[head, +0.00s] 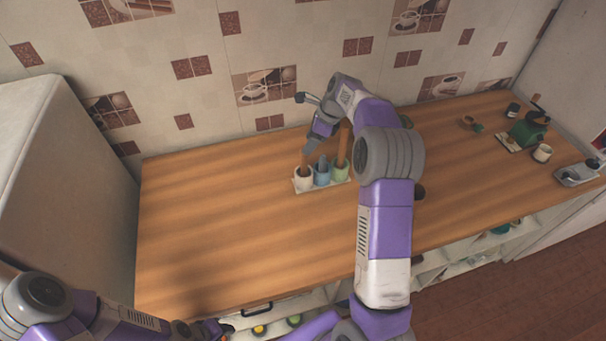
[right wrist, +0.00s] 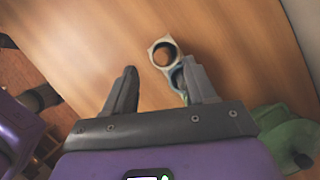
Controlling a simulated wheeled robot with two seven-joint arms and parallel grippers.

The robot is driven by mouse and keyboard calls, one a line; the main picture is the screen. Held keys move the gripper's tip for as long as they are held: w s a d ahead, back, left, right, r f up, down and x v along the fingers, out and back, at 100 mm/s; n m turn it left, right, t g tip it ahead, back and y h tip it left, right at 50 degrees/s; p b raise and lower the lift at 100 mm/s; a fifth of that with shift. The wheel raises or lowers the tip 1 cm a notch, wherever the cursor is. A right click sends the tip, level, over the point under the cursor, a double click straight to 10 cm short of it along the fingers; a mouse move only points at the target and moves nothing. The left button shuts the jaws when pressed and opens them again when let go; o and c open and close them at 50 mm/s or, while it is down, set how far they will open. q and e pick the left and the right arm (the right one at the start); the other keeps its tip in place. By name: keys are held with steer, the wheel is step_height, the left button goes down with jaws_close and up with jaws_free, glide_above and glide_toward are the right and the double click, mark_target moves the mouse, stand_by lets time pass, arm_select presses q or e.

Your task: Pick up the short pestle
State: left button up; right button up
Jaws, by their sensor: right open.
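A small pale rack (head: 312,187) stands on the wooden counter with a white cup (head: 303,180), a blue cup (head: 322,177) and a green cup (head: 341,173) in a row. A tall brown wooden piece (head: 343,148) rises from the green cup. A brown stick (head: 303,160) rises from the white cup. A short grey piece (head: 323,162), perhaps the short pestle, shows at the blue cup. My right gripper (head: 311,147) is over the rack, pointing down, its fingers apart. In the right wrist view its jaws (right wrist: 160,88) are open and empty. The right finger partly covers the rack.
The counter left of the rack is clear. A green grinder (head: 528,130), a white cup (head: 542,153) and a grey tray (head: 577,174) stand at the far right. A tiled wall is behind. My left arm is low at the left; its gripper is unclear.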

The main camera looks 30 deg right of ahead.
mark_target(302, 156)
steer(key=x, duration=0.8)
steer(key=shift+w+d+f+b, duration=0.1)
steer(key=shift+d+f+b, duration=0.05)
steer(key=shift+f+b, duration=0.25)
jaws_close()
